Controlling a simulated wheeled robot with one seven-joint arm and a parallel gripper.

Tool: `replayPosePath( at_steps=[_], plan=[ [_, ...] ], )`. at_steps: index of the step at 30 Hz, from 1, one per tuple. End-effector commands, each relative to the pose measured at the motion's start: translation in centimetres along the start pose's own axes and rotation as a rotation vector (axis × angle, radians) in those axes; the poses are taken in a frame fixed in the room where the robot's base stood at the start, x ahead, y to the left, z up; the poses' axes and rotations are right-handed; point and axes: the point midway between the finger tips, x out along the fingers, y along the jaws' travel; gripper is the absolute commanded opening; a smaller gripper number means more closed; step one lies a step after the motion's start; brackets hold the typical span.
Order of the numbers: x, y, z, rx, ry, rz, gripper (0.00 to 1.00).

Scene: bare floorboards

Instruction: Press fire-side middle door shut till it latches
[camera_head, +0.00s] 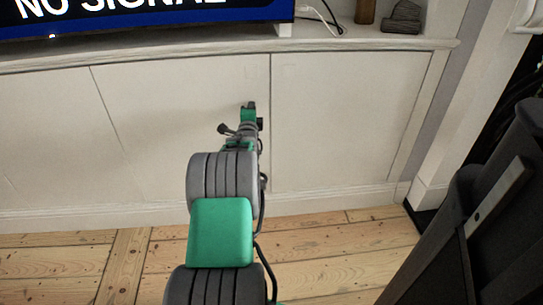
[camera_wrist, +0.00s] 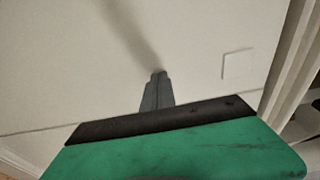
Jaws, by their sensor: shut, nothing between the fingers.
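The white cabinet's middle door (camera_head: 170,110) fills the centre-left of the head view, between two thin seams. It looks nearly flush with the panel to its right; I cannot tell whether it is latched. My gripper (camera_head: 249,106) is over its right part, just left of the right-hand seam. In the wrist view my gripper (camera_wrist: 158,75) is shut, with its fingertips against or very close to the white door face (camera_wrist: 70,60). A shadow meets the tips.
The right-hand door (camera_head: 345,120) lies beside the seam. A shelf edge (camera_head: 360,42) runs above the doors, with a screen (camera_head: 150,18) and small dark ornaments (camera_head: 402,17) on top. Dark objects (camera_head: 470,220) stand at the right. Floorboards (camera_head: 330,240) in front are clear.

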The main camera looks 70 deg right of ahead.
Motion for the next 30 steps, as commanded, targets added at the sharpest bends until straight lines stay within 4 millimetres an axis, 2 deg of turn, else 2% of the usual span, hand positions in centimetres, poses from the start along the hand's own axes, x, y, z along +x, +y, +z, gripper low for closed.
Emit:
replayPosePath(
  at_steps=[5, 24, 27, 30],
  plan=[
    [-1.1, -0.3, -0.1, -0.001, 0.002, 0.0, 0.0],
    [-11.6, -0.3, 0.1, -0.001, 0.0, 0.0, 0.0],
    [-12.8, -0.2, 0.1, 0.0, -0.001, 0.0, 0.0],
    [-13.1, -0.1, 0.0, 0.0, -0.001, 0.0, 0.0]
  ],
)
